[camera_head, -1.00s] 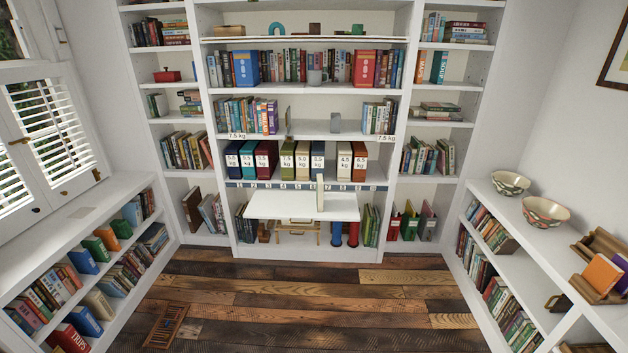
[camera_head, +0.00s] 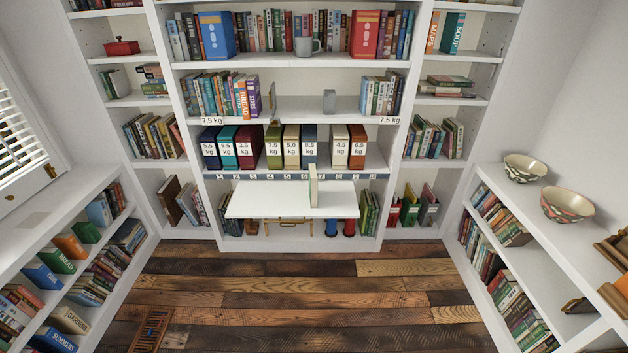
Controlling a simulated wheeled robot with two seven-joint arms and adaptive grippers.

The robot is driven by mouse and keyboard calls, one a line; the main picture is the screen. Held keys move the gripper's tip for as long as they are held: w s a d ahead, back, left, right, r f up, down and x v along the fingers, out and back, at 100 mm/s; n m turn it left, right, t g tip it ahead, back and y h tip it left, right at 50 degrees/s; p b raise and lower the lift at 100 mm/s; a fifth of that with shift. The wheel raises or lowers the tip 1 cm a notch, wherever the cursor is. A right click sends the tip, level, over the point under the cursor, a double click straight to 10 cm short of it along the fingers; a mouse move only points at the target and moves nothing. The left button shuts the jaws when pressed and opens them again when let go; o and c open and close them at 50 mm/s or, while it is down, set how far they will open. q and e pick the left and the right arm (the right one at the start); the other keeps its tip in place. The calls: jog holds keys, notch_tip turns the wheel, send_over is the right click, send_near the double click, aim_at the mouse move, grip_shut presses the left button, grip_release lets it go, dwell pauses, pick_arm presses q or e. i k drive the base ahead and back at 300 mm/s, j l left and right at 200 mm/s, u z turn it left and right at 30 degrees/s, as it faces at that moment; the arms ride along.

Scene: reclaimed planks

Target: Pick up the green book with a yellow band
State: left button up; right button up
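Several green books show, and I cannot make out a yellow band on any of them. A thin pale green and cream book (camera_head: 313,187) stands upright on the white pull-out board (camera_head: 265,201) in front of the middle bookcase. A thick green volume (camera_head: 274,147) labelled in kg stands in the row above the board. Two more green books, one (camera_head: 86,232) higher and one (camera_head: 55,258) lower, are on the low left shelves. Neither of my grippers is in view.
Low white shelving runs along both sides, with two patterned bowls (camera_head: 525,168) on the right top. The plank floor (camera_head: 300,290) between is mostly clear. A brown slatted wooden object (camera_head: 150,331) lies on the floor at the lower left.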

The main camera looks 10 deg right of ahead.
aim_at(313, 173)
jog(key=i+z, duration=0.25)
jog(key=i, duration=0.2)
jog(key=i+j+z, duration=0.25)
jog(key=i, duration=0.2)
jog(key=i+j+z, duration=0.2)
jog(key=i, duration=0.2)
